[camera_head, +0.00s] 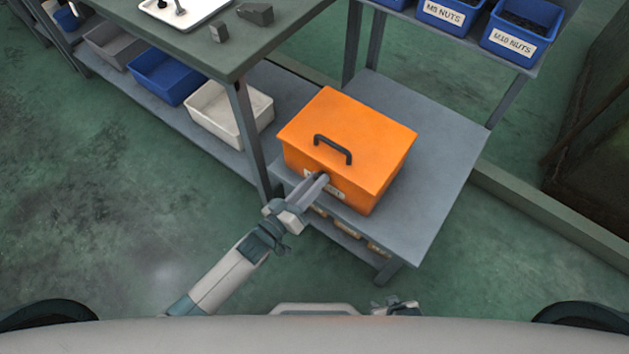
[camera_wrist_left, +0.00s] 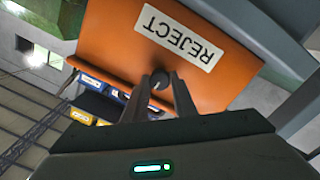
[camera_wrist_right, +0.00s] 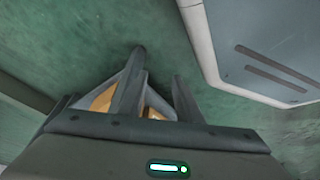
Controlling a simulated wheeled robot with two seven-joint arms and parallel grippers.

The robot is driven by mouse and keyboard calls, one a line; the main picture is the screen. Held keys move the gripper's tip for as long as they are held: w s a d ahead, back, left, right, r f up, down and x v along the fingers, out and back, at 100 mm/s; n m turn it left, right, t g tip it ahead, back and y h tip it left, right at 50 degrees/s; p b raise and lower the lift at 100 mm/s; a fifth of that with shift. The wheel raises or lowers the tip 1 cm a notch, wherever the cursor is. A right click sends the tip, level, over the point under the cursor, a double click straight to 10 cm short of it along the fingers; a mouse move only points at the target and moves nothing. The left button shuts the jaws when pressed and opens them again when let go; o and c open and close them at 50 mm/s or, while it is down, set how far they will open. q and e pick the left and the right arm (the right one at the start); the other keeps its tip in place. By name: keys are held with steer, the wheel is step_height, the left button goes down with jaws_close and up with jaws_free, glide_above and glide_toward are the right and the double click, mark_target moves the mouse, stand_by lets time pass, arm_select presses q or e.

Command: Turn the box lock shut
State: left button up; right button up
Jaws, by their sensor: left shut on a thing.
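The orange box (camera_head: 345,145) stands on the low grey table, its lid down and a black handle (camera_head: 333,148) on top. In the left wrist view its front face (camera_wrist_left: 122,28) shows a REJECT label (camera_wrist_left: 180,37), upside down. The small dark round lock (camera_wrist_left: 160,80) is on that face beside the label. My left gripper (camera_head: 322,179) reaches the box front; in the left wrist view its fingers (camera_wrist_left: 162,82) are shut on the lock. The fingers partly hide the lock, so its turn angle cannot be told. My right gripper (camera_wrist_right: 158,65) is open and empty, away from the box, over green floor.
The low grey table (camera_head: 440,165) has bare room right of the box. A taller workbench (camera_head: 235,50) stands at the left, with a white bin (camera_head: 228,115) and a blue bin (camera_head: 165,78) on its lower shelf. Blue nut bins (camera_head: 520,30) sit on a rack behind.

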arm_select(q)
steer(key=m+p, duration=0.1)
steer(key=m, duration=1.5)
steer(key=shift+s+d+y, duration=0.1)
steer(key=shift+y, duration=0.2)
arm_select(e)
steer(key=shift+w+a+r+t, duration=0.2)
steer(key=shift+a+t, duration=0.1)
steer(key=shift+a, duration=0.2)
steer(key=shift+w, duration=0.45)
arm_select(q)
steer(key=o, duration=1)
steer(key=shift+o, duration=0.2)
arm_select(e)
steer(key=shift+w+a+r, duration=0.1)
steer(key=shift+w+a, duration=0.05)
steer(key=shift+a, duration=0.05)
